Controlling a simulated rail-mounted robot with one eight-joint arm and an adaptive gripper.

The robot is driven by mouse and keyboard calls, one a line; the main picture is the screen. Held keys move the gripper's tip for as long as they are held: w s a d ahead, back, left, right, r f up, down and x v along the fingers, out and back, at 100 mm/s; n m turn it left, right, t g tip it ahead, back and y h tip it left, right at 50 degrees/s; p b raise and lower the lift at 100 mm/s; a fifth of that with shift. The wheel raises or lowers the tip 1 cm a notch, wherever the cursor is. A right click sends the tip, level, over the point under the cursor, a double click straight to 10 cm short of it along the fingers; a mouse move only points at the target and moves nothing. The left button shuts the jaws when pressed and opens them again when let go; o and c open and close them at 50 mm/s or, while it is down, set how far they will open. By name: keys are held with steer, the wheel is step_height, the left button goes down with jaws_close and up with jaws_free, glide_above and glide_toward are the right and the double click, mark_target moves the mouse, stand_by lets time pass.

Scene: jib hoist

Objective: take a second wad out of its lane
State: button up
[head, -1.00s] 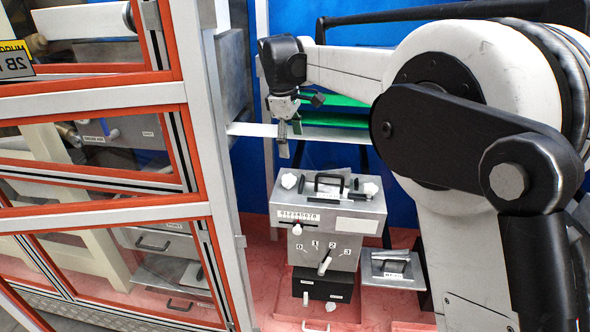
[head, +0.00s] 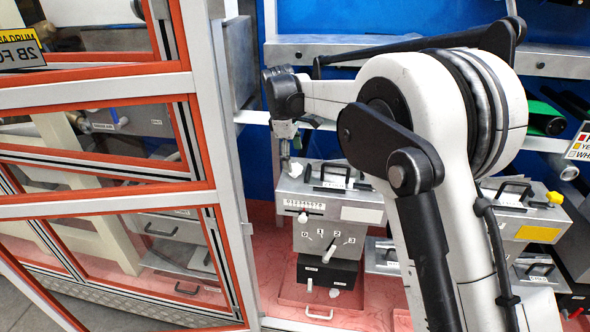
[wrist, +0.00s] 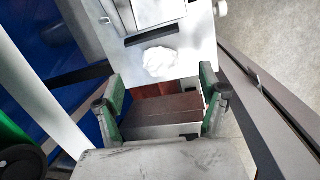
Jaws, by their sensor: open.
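A white, lumpy wad (wrist: 160,62) sits on the pale metal top of a box (wrist: 185,30). In the head view the wad (head: 296,170) is at the left end of the grey box's top (head: 318,213). My gripper (wrist: 162,88) is open and empty, with its green-padded fingers spread wide. The wad lies beyond the fingertips, roughly between them in the wrist picture, and does not touch them. In the head view my gripper (head: 286,160) points down just left of the wad. I cannot make out a lane. My arm hides the box's right end.
A black handle (head: 335,178) stands on the box's top. A second box (head: 515,222) with a yellow lump (head: 554,198) is at right. An orange-and-white framed cabinet (head: 205,150) stands close on the left. A metal shelf rail (head: 345,48) runs behind.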

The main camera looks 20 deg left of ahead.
mark_target(294, 164)
steer(key=shift+w+d+f+p, duration=0.1)
steer(key=shift+w+f+p, duration=0.1)
steer(key=shift+f, duration=1)
steer(key=shift+w+d+f+p, duration=0.1)
steer(key=shift+w+f+p, duration=0.1)
steer(key=shift+f, duration=0.95)
steer(key=shift+s, duration=0.1)
steer(key=c, duration=1)
